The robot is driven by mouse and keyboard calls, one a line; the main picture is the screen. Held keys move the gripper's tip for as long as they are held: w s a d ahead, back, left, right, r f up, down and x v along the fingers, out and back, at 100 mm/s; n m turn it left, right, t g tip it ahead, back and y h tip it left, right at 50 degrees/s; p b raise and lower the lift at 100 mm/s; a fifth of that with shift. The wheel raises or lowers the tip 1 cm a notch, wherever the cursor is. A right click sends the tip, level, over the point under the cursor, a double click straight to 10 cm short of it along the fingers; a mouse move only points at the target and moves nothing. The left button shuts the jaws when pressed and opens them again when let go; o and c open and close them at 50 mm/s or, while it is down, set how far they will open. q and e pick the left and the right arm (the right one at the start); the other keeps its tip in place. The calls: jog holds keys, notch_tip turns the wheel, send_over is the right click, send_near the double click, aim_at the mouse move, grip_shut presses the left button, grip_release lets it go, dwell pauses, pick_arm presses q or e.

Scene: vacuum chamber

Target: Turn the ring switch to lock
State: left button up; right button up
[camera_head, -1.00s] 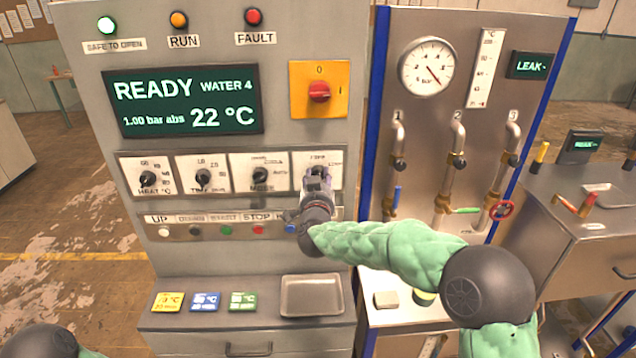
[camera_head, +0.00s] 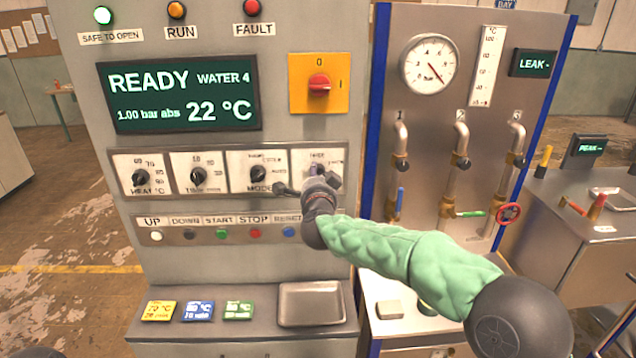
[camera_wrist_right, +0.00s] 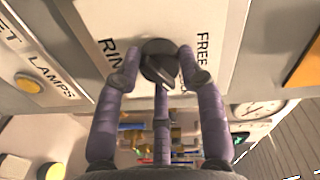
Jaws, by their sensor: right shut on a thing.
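The ring switch (camera_wrist_right: 160,62) is a dark round knob on a white plate, with "RING" and "FREE" lettering beside it in the right wrist view. In the head view its plate (camera_head: 341,158) is the rightmost of the row of knobs, and my gripper hides most of the knob. My right gripper (camera_wrist_right: 158,72) has its purple fingers around the knob, shut on it. In the head view the right gripper (camera_head: 318,182) reaches the plate from below. The knob's exact pointing is hard to read.
The mode knob (camera_head: 258,174) is just left of the right gripper. A row of push buttons (camera_head: 222,234) lies below. A yellow plate with a red switch (camera_head: 319,83) sits above. Pipes with valves (camera_head: 460,160) stand to the right. A metal tray (camera_head: 311,303) is on the ledge below.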

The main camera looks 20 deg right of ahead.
jog(key=shift+o, duration=0.2)
jog(key=shift+r+m, duration=0.1)
jog(key=shift+m, duration=0.4)
jog(key=o, duration=1.1)
jog(key=shift+a, duration=0.1)
jog(key=v, duration=1.2)
